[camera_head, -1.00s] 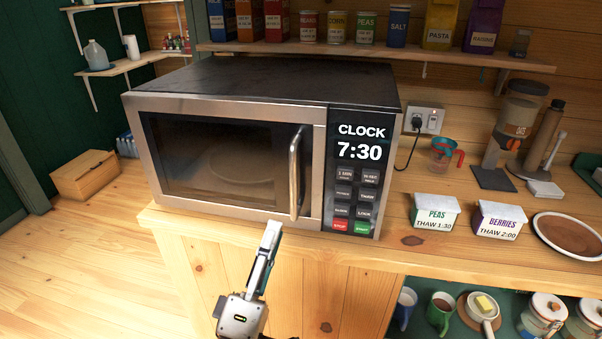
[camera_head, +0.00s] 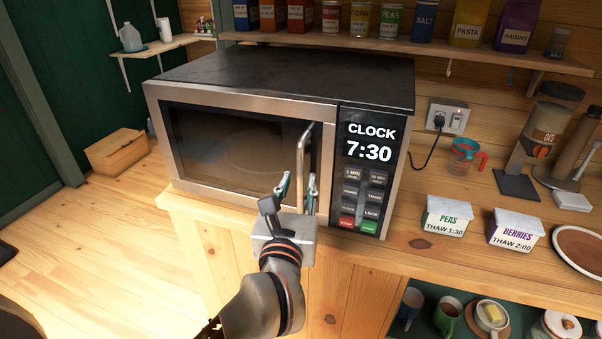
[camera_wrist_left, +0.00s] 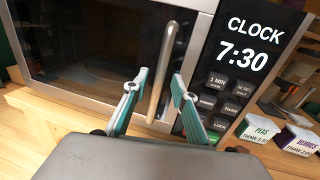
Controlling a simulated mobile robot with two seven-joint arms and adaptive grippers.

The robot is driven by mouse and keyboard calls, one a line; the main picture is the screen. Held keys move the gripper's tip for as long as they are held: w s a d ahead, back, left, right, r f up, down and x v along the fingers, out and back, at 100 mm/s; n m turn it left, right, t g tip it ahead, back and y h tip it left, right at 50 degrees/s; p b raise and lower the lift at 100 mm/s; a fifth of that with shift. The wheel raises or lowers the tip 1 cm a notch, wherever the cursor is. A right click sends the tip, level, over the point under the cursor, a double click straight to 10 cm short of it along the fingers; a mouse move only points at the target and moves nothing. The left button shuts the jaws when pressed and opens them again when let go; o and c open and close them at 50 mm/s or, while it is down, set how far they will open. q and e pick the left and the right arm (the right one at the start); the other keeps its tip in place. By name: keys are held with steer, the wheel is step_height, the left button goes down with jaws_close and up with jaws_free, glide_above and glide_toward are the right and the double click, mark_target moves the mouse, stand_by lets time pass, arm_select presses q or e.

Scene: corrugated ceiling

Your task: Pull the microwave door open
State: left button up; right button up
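The microwave (camera_head: 245,97) stands on the wooden counter with its door (camera_head: 222,150) shut. A vertical metal handle (camera_head: 302,158) runs along the door's right side, left of the control panel reading 7:30. My left gripper (camera_head: 299,185) is at the handle's lower part, fingers apart. In the left wrist view, the open fingers of the left gripper (camera_wrist_left: 156,78) lie to either side of the handle (camera_wrist_left: 162,70), with gaps showing. I cannot tell whether the fingertips reach past the bar. My right gripper is not in view.
Two small boxes, peas (camera_head: 447,216) and berries (camera_head: 514,230), stand on the counter right of the microwave. A brown plate (camera_head: 582,248) lies farther right. Mugs and jars sit on a lower shelf. Open floor (camera_head: 85,235) lies to the left.

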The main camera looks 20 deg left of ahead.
mark_target(300, 178)
arm_select(q)
steer(key=shift+w+a, duration=0.15)
steer(key=shift+w, duration=0.7)
steer(key=shift+w+a, duration=0.15)
steer(key=shift+w, duration=0.65)
jaws_close()
